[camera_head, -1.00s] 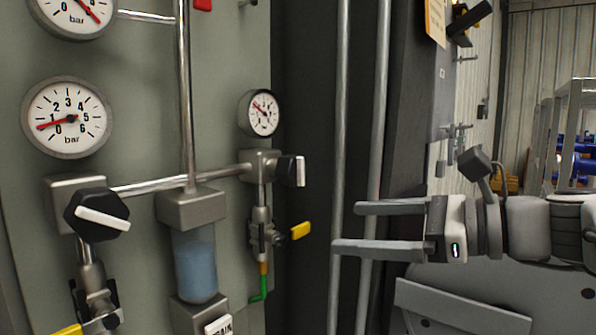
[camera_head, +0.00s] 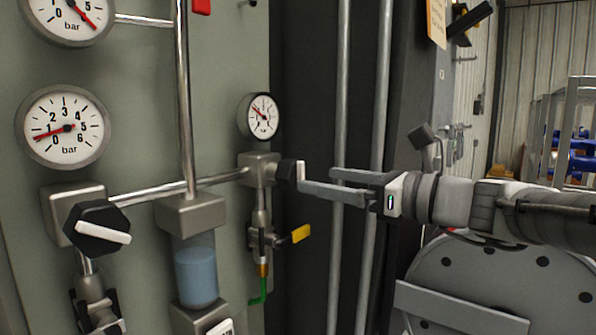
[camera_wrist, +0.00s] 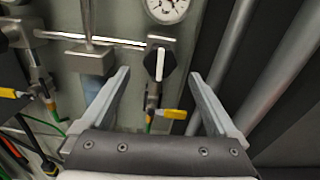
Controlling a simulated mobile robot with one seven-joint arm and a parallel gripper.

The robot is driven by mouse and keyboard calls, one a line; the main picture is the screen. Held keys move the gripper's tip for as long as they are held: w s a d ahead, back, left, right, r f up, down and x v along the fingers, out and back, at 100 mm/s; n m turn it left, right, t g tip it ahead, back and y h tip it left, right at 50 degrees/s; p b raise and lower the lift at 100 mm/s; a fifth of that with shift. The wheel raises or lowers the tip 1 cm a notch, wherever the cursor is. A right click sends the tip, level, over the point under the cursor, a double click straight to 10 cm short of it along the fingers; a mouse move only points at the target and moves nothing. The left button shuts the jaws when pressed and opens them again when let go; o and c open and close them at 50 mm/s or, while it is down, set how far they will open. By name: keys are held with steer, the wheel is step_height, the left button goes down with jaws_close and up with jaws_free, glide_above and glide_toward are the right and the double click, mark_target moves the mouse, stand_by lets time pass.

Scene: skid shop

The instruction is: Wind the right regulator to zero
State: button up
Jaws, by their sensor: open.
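The right regulator (camera_head: 258,170) is a grey metal block on the panel with a black knob (camera_head: 289,173) facing right, crossed by a white bar. Its small round gauge (camera_head: 263,116) sits above; the red needle points up and left, and its numbers are too small to read. My gripper (camera_head: 317,180) is open and empty, just right of the knob. In the wrist view the knob (camera_wrist: 153,66) lies ahead, between the two fingers, with its white bar upright. The nearer fingertip overlaps the knob's edge in the head view; I cannot tell whether they touch.
The left regulator's knob (camera_head: 98,228) and large bar gauge (camera_head: 65,127) are at left. A blue-filled bowl (camera_head: 196,270) hangs between the regulators. A yellow valve lever (camera_head: 300,234) sits below the right knob. Vertical grey pipes (camera_head: 340,100) stand behind my fingers.

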mark_target(304, 178)
steer(key=x, duration=0.6)
steer(key=shift+a+p, duration=0.1)
steer(key=shift+p, duration=0.25)
steer(key=shift+c, duration=0.3)
steer(key=c, duration=1.3)
steer(key=shift+f, duration=0.1)
steer(key=shift+n+b, duration=0.3)
steer(key=shift+b, duration=0.1)
